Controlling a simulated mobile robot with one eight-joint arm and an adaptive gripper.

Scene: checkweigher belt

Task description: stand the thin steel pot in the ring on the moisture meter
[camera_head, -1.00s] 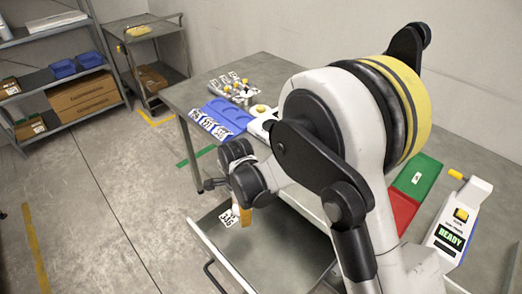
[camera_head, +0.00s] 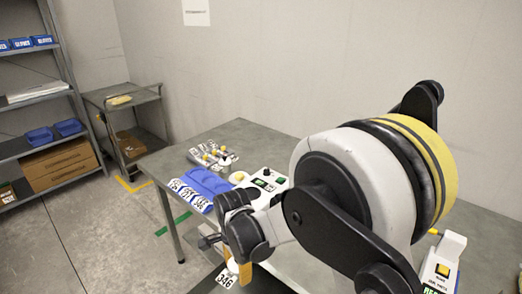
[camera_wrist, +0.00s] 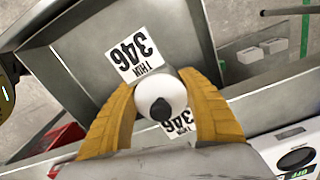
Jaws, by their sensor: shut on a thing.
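My gripper (camera_wrist: 165,105) has its yellow fingers closed around a pale round-topped thing with a black knob, which I take to be the thin steel pot (camera_wrist: 172,84). A white tag reading 346 THIN (camera_wrist: 138,50) shows beside it, and a second such tag (camera_wrist: 179,122) shows between the fingers. In the head view my gripper (camera_head: 240,272) is near the bottom edge with a 346 tag (camera_head: 226,276) by it; the pot itself is hardly visible there. The moisture meter seems to be the white device (camera_head: 267,182) with a dark display. Its ring cannot be made out clearly.
A blue tray (camera_head: 207,181) with white number tags lies left of the white device. Another white device with a yellow button (camera_head: 442,268) is at right. A grey tray (camera_wrist: 85,75) lies below my gripper.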

